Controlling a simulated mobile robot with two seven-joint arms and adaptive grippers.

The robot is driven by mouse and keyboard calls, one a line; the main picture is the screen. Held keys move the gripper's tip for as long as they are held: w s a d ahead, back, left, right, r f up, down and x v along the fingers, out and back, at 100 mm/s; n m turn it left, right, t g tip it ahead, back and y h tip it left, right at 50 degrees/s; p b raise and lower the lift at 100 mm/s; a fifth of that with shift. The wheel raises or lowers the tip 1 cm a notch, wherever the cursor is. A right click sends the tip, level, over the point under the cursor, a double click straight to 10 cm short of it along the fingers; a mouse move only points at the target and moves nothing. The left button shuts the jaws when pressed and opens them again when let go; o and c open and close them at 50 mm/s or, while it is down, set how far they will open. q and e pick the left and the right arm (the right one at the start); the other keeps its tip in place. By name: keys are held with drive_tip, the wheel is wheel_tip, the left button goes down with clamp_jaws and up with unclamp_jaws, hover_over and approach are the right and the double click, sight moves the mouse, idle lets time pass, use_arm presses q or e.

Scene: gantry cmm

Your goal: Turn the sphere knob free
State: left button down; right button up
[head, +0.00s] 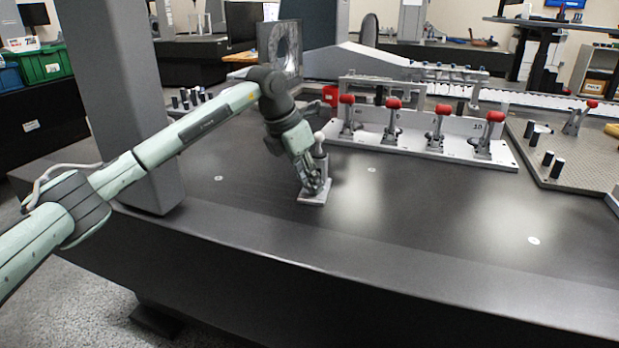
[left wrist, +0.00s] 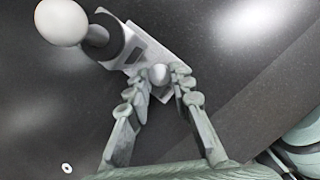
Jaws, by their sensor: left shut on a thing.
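A stand with a pale ball on a short dark post (head: 321,163) rises from a small light base plate (head: 308,200) on the dark table. The large pale ball (left wrist: 62,22) shows at the upper left of the left wrist view. A small grey round knob (left wrist: 158,75) sits low on the stand, between my fingertips. My left gripper (left wrist: 160,82) has its fingers on both sides of this knob and is shut on it. In the head view my left gripper (head: 311,181) reaches down beside the post and hides the knob. My right gripper is not in view.
A white fixture (head: 420,147) with several red-topped clamps (head: 437,125) stands behind and to the right. A perforated plate (head: 590,160) with dark cylinders lies at the far right. My left arm spans the left side, near a grey column (head: 120,100). The front table surface is clear.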

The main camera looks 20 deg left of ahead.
use_arm(q)
drive_tip(key=c, duration=1.6)
unclamp_jaws()
drive_tip(key=v, duration=1.2)
